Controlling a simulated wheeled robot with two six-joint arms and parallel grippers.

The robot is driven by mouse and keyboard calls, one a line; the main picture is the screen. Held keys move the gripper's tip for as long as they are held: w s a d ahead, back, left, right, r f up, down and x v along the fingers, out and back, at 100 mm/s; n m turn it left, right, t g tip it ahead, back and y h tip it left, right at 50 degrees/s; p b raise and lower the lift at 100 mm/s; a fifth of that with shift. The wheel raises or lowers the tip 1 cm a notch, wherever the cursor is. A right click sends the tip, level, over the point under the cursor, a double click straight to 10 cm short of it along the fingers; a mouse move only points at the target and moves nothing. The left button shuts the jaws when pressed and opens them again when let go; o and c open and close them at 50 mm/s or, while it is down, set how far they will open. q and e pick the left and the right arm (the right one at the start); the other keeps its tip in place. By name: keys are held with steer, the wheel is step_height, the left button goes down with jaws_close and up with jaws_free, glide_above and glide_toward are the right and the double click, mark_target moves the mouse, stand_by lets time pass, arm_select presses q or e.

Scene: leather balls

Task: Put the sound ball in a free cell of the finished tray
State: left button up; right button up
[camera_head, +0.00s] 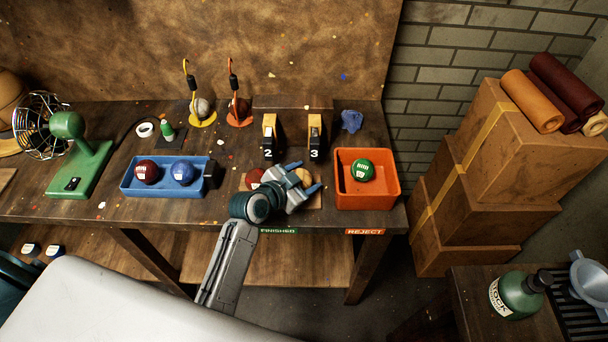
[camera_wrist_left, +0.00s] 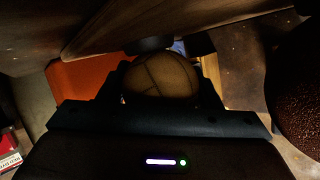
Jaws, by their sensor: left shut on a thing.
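My left gripper (camera_head: 304,177) is shut on a tan leather ball (camera_head: 303,176), held over the worktable above the FINISHED label (camera_head: 278,231). The ball also shows between the fingers in the left wrist view (camera_wrist_left: 162,78), with dark seams. Beneath the gripper is a brown finished tray (camera_head: 316,202), mostly hidden by my arm. A red ball (camera_head: 254,177) shows at its left end. I cannot tell whether the held ball touches the tray; its other cells are hidden. My right gripper is not in view.
An orange reject bin (camera_head: 368,203) with a green ball (camera_head: 363,170) stands to the right. A blue tray (camera_head: 166,191) with a dark red and a blue ball is to the left. Two numbered stands (camera_head: 270,138) (camera_head: 315,138) rise behind the gripper.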

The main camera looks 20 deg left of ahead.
arm_select(q)
steer(key=shift+f, duration=0.1)
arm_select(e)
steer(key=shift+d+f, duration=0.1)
arm_select(q)
steer(key=o, duration=0.8)
steer(key=shift+o, duration=1.2)
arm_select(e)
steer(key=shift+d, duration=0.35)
arm_select(q)
steer(key=b+v, duration=0.2)
steer(key=v, duration=0.8)
steer(key=shift+s+a, duration=0.1)
steer(key=shift+s, duration=0.2)
steer(key=shift+s+a+r+b, duration=0.3)
steer(key=shift+s+r, duration=0.2)
steer(key=shift+s, duration=0.1)
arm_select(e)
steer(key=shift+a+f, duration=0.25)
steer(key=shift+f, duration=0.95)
arm_select(q)
steer(key=shift+d, duration=0.1)
